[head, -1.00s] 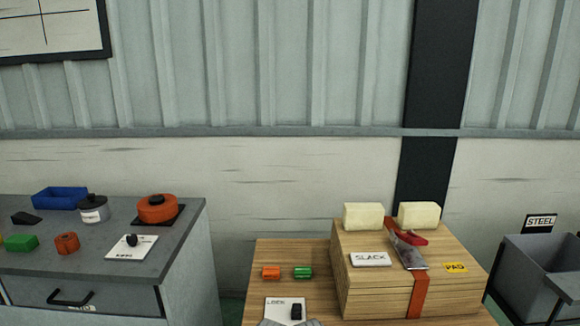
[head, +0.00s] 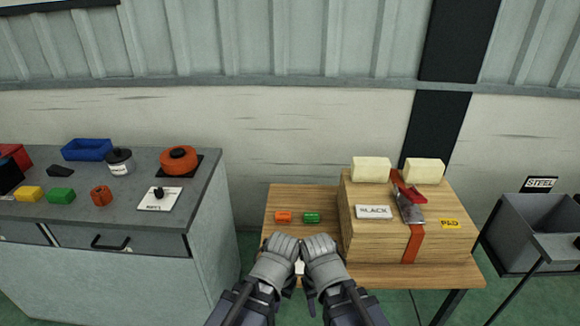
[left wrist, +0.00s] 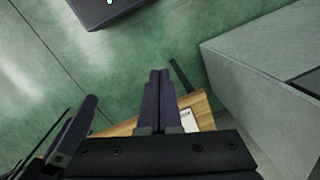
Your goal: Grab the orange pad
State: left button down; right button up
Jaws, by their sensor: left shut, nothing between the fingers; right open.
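A small orange pad (head: 283,216) lies on the wooden table (head: 300,196), just left of a similar green pad (head: 311,217). My left gripper (head: 284,240) and right gripper (head: 318,240) are side by side in the head view, in front of and just below the two pads in the picture. Neither holds a pad. The left gripper's fingers are pressed together and empty; they also show in the left wrist view (left wrist: 158,78). The right gripper is open. The grippers hide most of the white card near the table's front edge.
A wooden box (head: 372,238) with an orange strap (head: 413,242) and two cream blocks stands right of the pads. A grey cabinet (head: 206,195) with several items is at left, with a gap before the table. A grey steel bin (head: 515,240) is at right.

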aim_at(280, 216)
jog(key=z, duration=1.2)
jog(key=k+j+z, duration=0.1)
jog(key=j+z, duration=0.35)
jog(key=k+j, duration=0.1)
jog(key=j, duration=0.35)
jog(key=k+j, duration=0.1)
jog(key=j, duration=0.4)
jog(key=k+j, duration=0.1)
jog(key=j, duration=0.35)
